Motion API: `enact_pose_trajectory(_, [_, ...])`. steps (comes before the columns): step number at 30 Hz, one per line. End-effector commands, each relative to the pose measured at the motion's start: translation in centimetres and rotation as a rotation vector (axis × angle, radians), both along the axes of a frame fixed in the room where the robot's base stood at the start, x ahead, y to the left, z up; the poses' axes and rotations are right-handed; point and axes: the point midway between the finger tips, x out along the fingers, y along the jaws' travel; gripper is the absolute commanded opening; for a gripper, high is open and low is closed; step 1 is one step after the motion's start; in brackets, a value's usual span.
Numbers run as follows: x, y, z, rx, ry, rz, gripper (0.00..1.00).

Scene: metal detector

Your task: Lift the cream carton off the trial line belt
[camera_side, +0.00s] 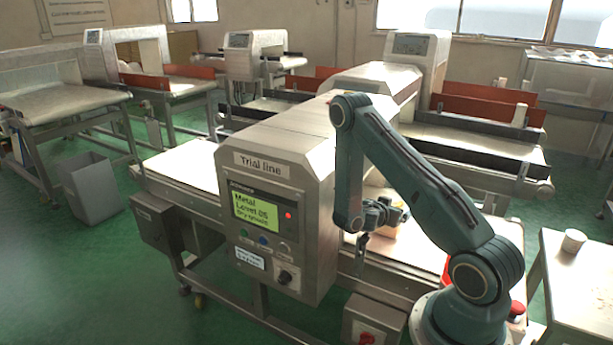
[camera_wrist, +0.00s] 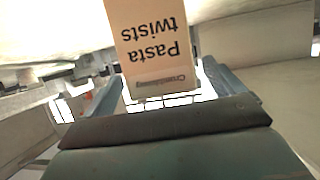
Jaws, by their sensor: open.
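The cream carton (camera_wrist: 155,45), printed "Pasta twists", shows upside down in the wrist view, between the two fingers of my gripper (camera_wrist: 158,82). In the side view my gripper (camera_side: 378,217) is low over the trial line belt (camera_side: 398,260), just right of the detector housing. A small part of the carton (camera_side: 386,232) shows under and behind the fingers; the rest is hidden by them. My gripper is open around the carton. I cannot tell whether either finger touches it.
The trial line detector (camera_side: 283,165) stands close on the left; its screen reads "Metal Level 05". A pale cup (camera_side: 573,241) stands on a side table (camera_side: 580,285) at the right. Other conveyors fill the back. The belt's near right part is clear.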

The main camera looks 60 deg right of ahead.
Motion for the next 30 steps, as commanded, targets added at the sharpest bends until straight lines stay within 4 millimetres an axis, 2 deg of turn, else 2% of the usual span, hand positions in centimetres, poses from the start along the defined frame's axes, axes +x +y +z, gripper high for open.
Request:
enact_pose_trajectory(6, [-0.2, -2.3, -1.0, 0.001, -0.001, -0.005, 0.94])
enact_pose_trajectory(12, [-0.2, -3.5, -1.5, 0.000, -0.001, -0.001, 0.94])
enact_pose_trajectory(28, [-0.2, -3.6, -1.6, 0.000, 0.000, 0.000, 0.94])
enact_pose_trajectory(30, [-0.2, -3.6, -1.6, 0.000, 0.000, 0.000, 0.80])
